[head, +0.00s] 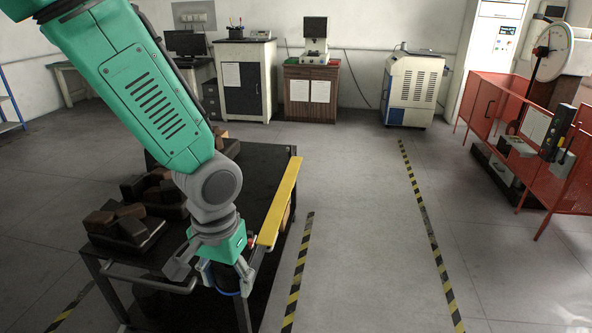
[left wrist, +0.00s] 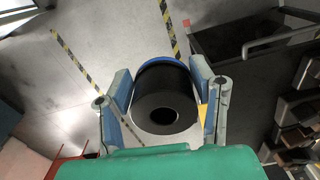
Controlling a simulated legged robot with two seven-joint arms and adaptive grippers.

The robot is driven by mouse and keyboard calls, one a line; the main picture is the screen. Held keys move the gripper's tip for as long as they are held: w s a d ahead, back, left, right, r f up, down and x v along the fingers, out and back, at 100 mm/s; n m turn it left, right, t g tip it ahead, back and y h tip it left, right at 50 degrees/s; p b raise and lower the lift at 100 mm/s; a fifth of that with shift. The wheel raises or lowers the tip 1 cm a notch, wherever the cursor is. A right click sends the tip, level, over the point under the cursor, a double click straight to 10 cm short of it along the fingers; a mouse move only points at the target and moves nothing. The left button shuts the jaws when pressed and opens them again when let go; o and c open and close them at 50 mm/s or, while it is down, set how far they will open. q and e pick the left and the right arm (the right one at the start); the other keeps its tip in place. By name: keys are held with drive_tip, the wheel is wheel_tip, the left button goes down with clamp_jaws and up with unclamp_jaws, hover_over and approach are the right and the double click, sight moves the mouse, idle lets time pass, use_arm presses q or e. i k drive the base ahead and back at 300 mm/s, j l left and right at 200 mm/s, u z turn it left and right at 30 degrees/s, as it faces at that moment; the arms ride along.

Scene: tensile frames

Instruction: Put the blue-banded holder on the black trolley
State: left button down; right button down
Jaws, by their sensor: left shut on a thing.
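My left gripper (head: 222,277) is shut on the blue-banded holder, a black, hollow cylinder (left wrist: 163,105) with a blue band at its far rim. The holder sits between the two blue-padded fingers in the left wrist view. In the head view the gripper and arm mostly hide it; a bit of blue shows there. The black trolley (head: 262,170) stands at left, behind my left arm. It also shows at the right of the left wrist view (left wrist: 232,38). The gripper appears at the trolley's near side, with floor beyond the holder in the wrist view. My right gripper is not in view.
Several brown and black blocks (head: 118,222) lie on the trolley's left part. A yellow strip (head: 282,200) runs along its right edge, and a grey handle bar (head: 150,284) crosses its near side. Striped tape (head: 297,270) marks open floor; a red barrier (head: 540,140) stands right.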

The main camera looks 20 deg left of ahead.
sight(250, 190)
drive_tip(key=i+j+z, duration=0.1)
drive_tip(key=i+z, duration=0.4)
drive_tip(key=i, duration=1.1)
drive_tip(key=i+u, duration=0.8)
drive_tip(key=i+l+u, duration=0.45)
drive_tip(key=i+j+u, duration=0.2)
drive_tip(key=i+u, duration=0.6)
